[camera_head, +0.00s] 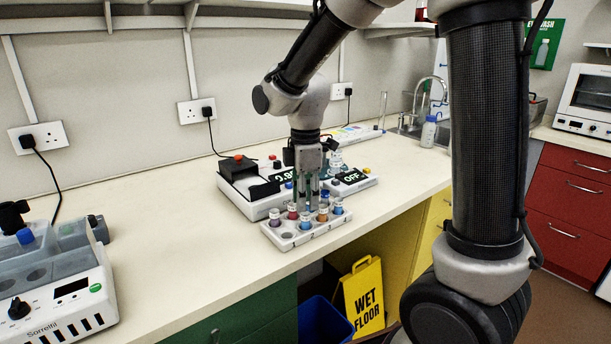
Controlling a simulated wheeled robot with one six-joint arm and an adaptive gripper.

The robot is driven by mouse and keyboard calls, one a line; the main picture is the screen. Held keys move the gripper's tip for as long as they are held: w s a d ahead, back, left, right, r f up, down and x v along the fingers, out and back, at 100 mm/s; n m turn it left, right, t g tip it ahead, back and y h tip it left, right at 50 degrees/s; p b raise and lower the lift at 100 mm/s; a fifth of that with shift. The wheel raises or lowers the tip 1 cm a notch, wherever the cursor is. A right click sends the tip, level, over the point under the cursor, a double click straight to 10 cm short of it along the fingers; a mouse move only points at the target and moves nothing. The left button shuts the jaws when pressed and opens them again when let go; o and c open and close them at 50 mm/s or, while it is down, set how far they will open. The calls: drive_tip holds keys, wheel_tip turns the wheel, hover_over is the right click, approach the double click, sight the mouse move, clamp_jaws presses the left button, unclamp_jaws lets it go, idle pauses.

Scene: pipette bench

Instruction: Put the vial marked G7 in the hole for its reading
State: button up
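A white rack (300,240) stands near the front edge of the bench with several small capped vials in it. A purple vial (275,221), a red vial (292,212), a blue vial (305,221), an orange vial (323,213) and another blue vial (337,206) show. No label is legible, so I cannot tell which is G7. My gripper (307,203) points straight down over the back of the rack, among the vials. Its fingers show a narrow gap; whether they hold a vial I cannot tell. A display behind it is partly hidden, and another reads OFF (352,178).
The instrument (255,203) with the displays stands just behind the rack. A grey Sorrelfi unit (75,310) with round wells is at the left. A white bottle (428,132) stands near the sink. Bare bench lies between the Sorrelfi unit and the rack.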

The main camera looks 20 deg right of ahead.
wheel_tip(320, 180, up, 8)
drive_tip(key=f, duration=0.1)
drive_tip(key=s+d+r+m+t, duration=0.2)
drive_tip(key=s+d+m, duration=0.5)
drive_tip(key=s+m, duration=0.1)
drive_tip(key=s+d+r+m+t, duration=0.2)
drive_tip(key=s+d+m, duration=0.6)
drive_tip(key=s, duration=0.3)
drive_tip(key=shift+m, duration=0.5)
